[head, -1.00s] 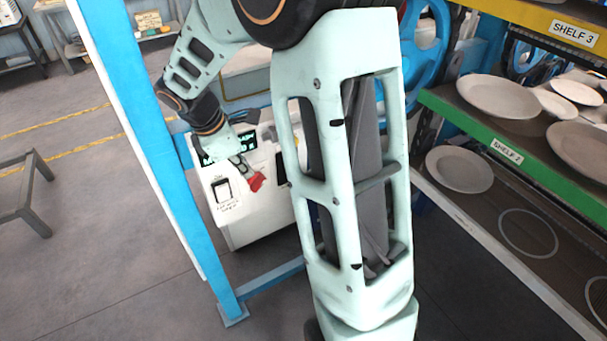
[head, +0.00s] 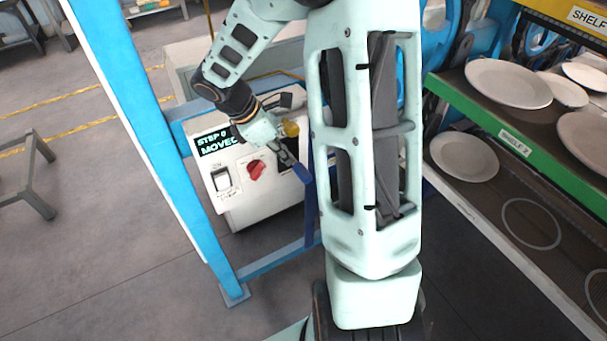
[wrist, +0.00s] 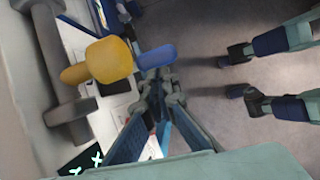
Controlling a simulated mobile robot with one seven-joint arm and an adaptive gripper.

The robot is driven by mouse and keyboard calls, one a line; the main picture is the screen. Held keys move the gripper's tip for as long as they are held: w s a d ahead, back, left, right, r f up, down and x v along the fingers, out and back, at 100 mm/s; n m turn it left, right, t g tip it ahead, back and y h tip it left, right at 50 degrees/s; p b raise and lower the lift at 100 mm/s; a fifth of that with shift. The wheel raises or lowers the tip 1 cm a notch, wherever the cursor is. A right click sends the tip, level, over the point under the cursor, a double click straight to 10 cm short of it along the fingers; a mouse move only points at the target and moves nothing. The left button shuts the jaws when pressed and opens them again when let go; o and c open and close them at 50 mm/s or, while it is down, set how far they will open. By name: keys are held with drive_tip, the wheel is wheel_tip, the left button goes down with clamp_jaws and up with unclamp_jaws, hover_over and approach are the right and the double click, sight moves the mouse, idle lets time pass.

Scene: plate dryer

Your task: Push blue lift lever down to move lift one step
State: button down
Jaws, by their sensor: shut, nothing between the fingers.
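The blue lift lever (head: 302,172) shows at the right side of the white control box, beside my fingertips. In the wrist view the blue lever (wrist: 157,57) lies just beyond the fingertips, right of a yellow knob (wrist: 110,60). My gripper (head: 289,158) is shut and empty, pointing down and right in front of the box. In the wrist view its fingers (wrist: 154,82) meet close to the lever; I cannot tell whether they touch it. The lever's base is partly hidden by my gripper.
The white control box (head: 236,203) carries a red knob (head: 256,170), a switch (head: 221,179) and a display (head: 217,141) reading "STEP 0 MOVED". A blue post (head: 150,140) stands to its left. Shelves with plates (head: 508,83) stand at the right.

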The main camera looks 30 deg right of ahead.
sight(300, 172)
drive_tip(key=shift+b+x, duration=2.2)
drive_tip(key=shift+x, duration=1)
